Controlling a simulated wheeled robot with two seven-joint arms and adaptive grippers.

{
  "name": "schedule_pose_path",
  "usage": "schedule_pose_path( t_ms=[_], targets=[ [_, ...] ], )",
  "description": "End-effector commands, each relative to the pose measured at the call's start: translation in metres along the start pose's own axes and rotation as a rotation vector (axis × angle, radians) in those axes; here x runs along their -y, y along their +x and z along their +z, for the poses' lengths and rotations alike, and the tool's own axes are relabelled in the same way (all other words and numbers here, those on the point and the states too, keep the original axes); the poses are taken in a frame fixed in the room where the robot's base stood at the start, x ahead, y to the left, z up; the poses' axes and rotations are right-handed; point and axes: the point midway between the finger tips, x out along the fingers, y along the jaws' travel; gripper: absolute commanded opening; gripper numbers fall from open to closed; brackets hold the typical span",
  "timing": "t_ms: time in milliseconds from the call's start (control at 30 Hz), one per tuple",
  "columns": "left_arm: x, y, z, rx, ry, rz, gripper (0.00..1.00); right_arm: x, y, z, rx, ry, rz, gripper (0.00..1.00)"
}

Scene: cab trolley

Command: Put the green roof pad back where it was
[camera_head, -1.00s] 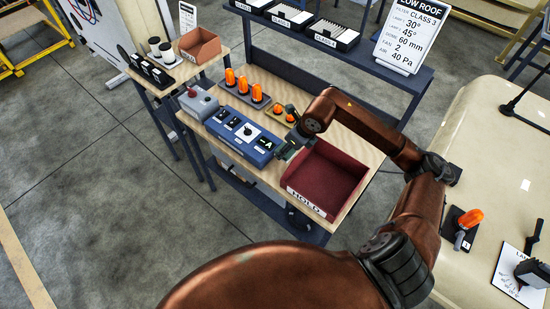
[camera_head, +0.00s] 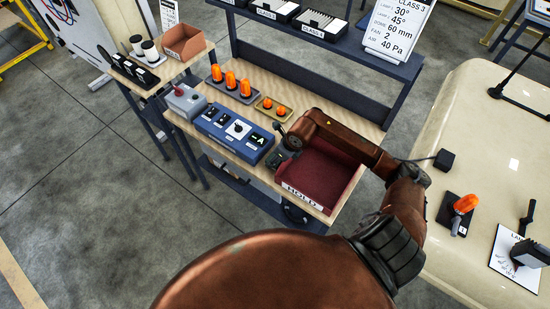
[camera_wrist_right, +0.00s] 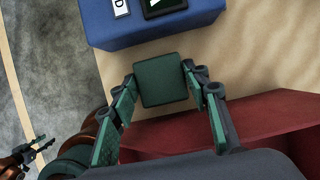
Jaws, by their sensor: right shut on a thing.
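The green roof pad (camera_wrist_right: 161,80) is a small, dark green square block. In the right wrist view it lies between the two fingers of my right gripper (camera_wrist_right: 160,84), which is shut on it. In the head view my right gripper (camera_head: 283,158) is over the wooden bench between the blue unit (camera_head: 232,147) and the red HOLD tray (camera_head: 318,205); the pad is too small to make out there. My left gripper (camera_wrist_right: 42,146) shows at the lower left of the right wrist view, low beside the bench, its fingers apart and empty.
The cream roof (camera_head: 478,112) is at right, with a small black block (camera_head: 444,160), an orange lamp (camera_head: 465,204) on a black plate and a white sheet. Lamps (camera_head: 231,80) and a grey box (camera_head: 185,101) stand on the bench. A shelf rises behind.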

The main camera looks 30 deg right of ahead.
Motion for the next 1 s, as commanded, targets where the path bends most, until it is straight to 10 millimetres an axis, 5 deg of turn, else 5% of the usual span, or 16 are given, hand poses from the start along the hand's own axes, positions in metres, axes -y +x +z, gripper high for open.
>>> schedule_pose_path(
  t_ms=[367, 400, 633, 1000],
  targets=[
    [0.0, 0.002, 0.002, 0.002, -0.001, -0.001, 0.4, 0.0, 0.007, -0.001, 0.002, -0.003, 0.0, 0.2],
    [0.0, 0.002, 0.005, 0.005, -0.002, 0.0, 0.4, 0.0, 0.006, -0.001, 0.001, -0.003, 0.0, 0.45],
    [0.0, 0.001, 0.012, 0.015, -0.003, 0.0, 0.4, 0.0, 0.006, -0.001, 0.002, -0.003, 0.0, 0.6],
    [0.0, -0.001, 0.006, 0.008, -0.002, 0.0, 0.4, 0.0, 0.0, 0.001, 0.003, -0.003, -0.001, 0.6]
  ],
)
